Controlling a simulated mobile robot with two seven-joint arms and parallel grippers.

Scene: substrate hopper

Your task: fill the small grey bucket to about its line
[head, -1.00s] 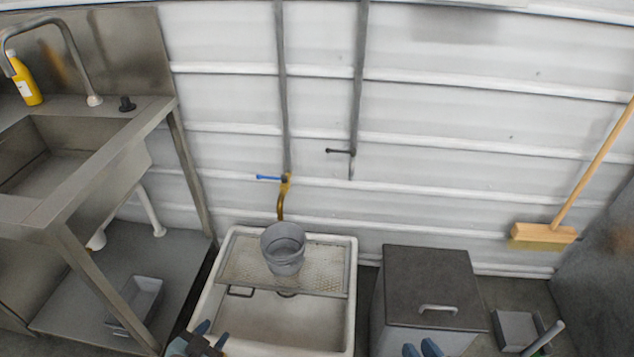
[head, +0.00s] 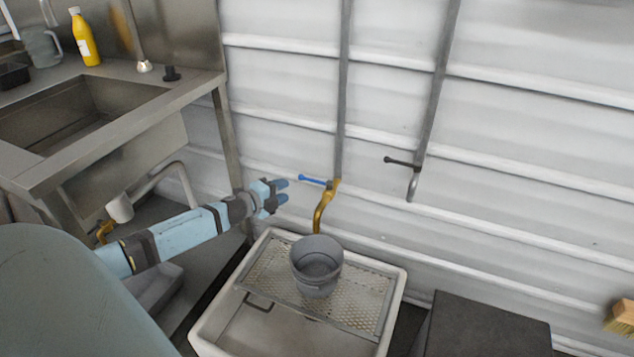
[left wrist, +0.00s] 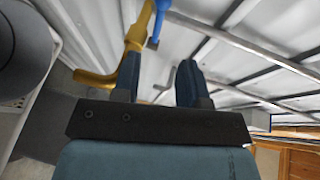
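The small grey bucket (head: 316,268) stands upright on the perforated grate of the white floor sink, under the brass tap (head: 323,208). Its visible inside looks empty; I cannot make out its line. The tap's blue lever (head: 315,180) points left. My left gripper (head: 281,196) is just left of the lever, fingers apart and nothing between them. In the left wrist view the gripper fingers (left wrist: 160,82) are spread, with the brass tap (left wrist: 128,50) and blue lever (left wrist: 160,12) just beyond, and the bucket's dark side (left wrist: 25,50) at left. My right gripper is out of view.
The white floor sink (head: 393,310) has a grate (head: 365,300) across its back. A second pipe with a black lever (head: 402,162) is to the right. A steel sink bench (head: 200,90) stands left, and a dark-lidded bin (head: 485,325) stands right.

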